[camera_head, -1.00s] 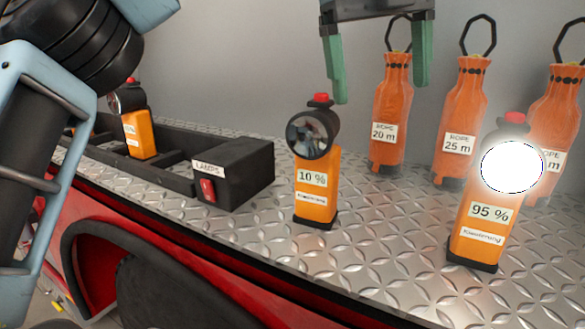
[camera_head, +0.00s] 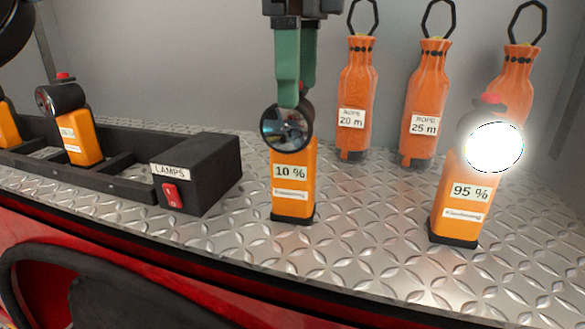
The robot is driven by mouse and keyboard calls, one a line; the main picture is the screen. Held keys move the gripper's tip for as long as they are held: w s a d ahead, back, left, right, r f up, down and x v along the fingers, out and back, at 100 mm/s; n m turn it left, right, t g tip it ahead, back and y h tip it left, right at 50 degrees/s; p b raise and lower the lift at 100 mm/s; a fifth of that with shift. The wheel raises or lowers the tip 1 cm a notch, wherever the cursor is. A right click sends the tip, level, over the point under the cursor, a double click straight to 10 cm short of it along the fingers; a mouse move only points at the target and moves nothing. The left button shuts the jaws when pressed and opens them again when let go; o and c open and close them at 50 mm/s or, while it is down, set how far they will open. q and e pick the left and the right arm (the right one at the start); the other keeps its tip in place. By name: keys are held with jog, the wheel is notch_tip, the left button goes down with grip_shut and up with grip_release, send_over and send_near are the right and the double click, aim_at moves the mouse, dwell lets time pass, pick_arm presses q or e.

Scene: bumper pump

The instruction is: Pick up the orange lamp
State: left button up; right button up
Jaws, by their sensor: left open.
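An orange lamp labelled 10 % (camera_head: 294,190) stands upright and unlit on the metal deck. A second orange lamp labelled 95 % (camera_head: 463,195) stands to its right with its head glowing white. My left gripper (camera_head: 297,97), with green fingers, points down at the top of the 10 % lamp. It is open; one finger overlaps the other in this view and hides the lamp's top. I cannot tell whether the fingers touch the lamp. Another orange lamp (camera_head: 77,135) sits in the black rack at the left. My right gripper is not in view.
The black rack (camera_head: 120,187) has a box marked LAMPS with a red switch (camera_head: 170,195). Several orange rope bags, including one marked 20 m (camera_head: 356,95) and one marked 25 m (camera_head: 426,100), stand along the back wall. The deck (camera_head: 370,225) between the two standing lamps is clear.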

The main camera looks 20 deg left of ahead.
aim_at(296, 116)
pick_arm(q)
jog(key=shift+w+a+f, duration=0.1)
jog(key=shift+a+f, duration=0.05)
jog(key=shift+f, duration=1.35)
jog(key=shift+w+a+f, duration=0.1)
jog(key=shift+f, duration=1.35)
jog(key=shift+c, duration=0.4)
jog(key=shift+r, duration=0.1)
grip_shut()
jog(key=shift+r, duration=0.1)
